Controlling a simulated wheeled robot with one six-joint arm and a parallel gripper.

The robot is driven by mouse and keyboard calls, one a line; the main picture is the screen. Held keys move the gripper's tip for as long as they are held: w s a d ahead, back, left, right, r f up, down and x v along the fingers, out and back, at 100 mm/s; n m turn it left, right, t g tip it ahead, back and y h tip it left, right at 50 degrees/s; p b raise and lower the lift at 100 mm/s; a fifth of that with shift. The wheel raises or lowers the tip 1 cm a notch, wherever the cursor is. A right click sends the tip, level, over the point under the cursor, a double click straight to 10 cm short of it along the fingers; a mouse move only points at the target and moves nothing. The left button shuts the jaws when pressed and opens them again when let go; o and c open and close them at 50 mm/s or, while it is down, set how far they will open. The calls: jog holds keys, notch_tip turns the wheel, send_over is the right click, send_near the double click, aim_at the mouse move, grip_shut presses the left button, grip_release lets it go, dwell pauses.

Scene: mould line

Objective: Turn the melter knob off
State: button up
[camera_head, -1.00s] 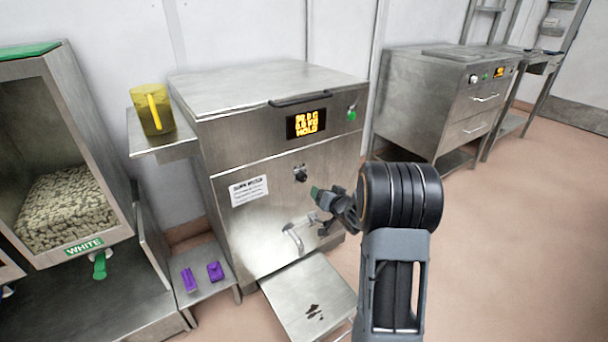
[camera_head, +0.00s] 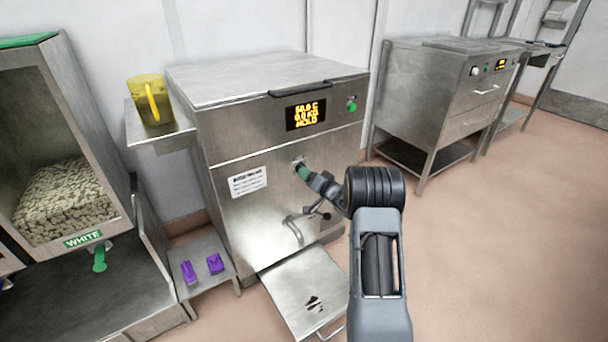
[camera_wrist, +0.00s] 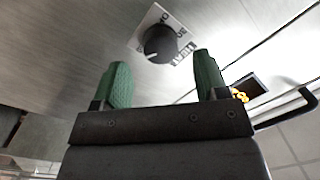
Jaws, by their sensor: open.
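The melter (camera_head: 285,135) is a steel cabinet with a lit orange display (camera_head: 305,115) that reads HOLD on its bottom line. Its black knob (camera_wrist: 160,44) sits on a white label plate on the front panel in the wrist view. The plate carries lettering, including what looks like HEAT. In the head view the knob is mostly hidden behind my gripper (camera_head: 302,171). In the wrist view my gripper (camera_wrist: 160,82) has its two green fingers spread apart, with nothing between them. The knob lies ahead of the fingertips, roughly between them, and appears apart from them.
A tap with a lever (camera_head: 294,230) is below the knob, above a steel drip tray (camera_head: 308,285). A yellow jug (camera_head: 150,100) stands on a side shelf at left. A bin of pellets (camera_head: 65,200) is farther left. The floor at right is clear.

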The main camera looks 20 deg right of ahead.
jog(key=shift+b+x, duration=0.3)
jog(key=shift+x, duration=1.55)
jog(key=shift+c, duration=0.4)
jog(key=c, duration=0.8)
jog(key=shift+c, duration=0.2)
